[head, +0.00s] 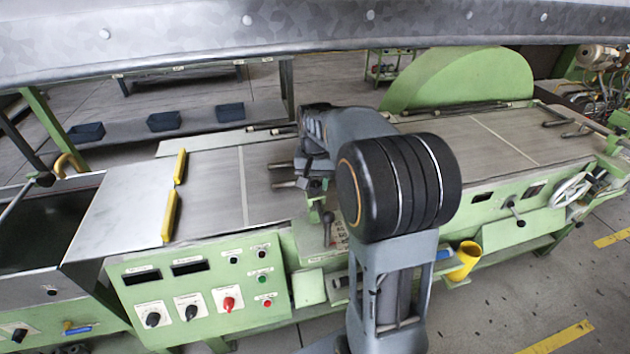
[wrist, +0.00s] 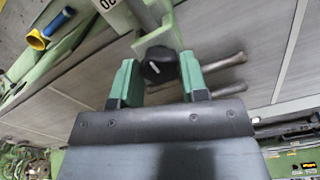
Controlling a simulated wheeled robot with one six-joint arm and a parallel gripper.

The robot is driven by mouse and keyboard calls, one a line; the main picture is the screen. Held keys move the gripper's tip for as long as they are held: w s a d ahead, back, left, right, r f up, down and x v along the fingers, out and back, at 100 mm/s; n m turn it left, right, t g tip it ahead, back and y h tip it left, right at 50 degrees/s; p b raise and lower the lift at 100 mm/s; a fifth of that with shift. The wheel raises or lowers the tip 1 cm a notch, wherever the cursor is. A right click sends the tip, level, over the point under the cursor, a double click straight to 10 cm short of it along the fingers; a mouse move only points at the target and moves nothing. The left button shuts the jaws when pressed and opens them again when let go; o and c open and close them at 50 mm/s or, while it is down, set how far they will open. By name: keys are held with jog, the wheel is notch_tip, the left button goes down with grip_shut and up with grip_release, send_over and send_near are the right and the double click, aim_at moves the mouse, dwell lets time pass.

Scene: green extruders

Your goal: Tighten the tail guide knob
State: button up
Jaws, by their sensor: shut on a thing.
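The tail guide knob (wrist: 158,67) is a round black knob with a white line on its face, in the upper middle of the wrist view. In the head view my arm hides most of the gripper and I cannot make out the knob clearly.
A green machine with a grey belt bed (head: 215,190) runs across the head view. Its front has a green control panel (head: 200,290) with several knobs. Two metal rods (wrist: 225,62) stick out beside the knob.

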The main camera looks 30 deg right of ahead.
aim_at(315, 184)
dwell(0.3)
jog(key=o, duration=0.9)
notch_tip(315, 184, up, 14)
jog(key=shift+f, duration=0.1)
dwell(0.5)
jog(key=s+a+f+n+t, duration=0.1)
jog(key=s+a+f+n, duration=0.1)
jog(key=s+a+f, duration=0.1)
jog(key=s+a+f+n+t, duration=0.1)
jog(key=s+a+f+n, duration=0.1)
jog(key=s+f, duration=0.3)
jog(key=s+a+f+n+t, duration=0.2)
jog(key=s+a+f, duration=0.2)
jog(key=s, duration=0.4)
jog(key=shift+s+a, duration=0.1)
jog(key=shift+a, duration=0.15)
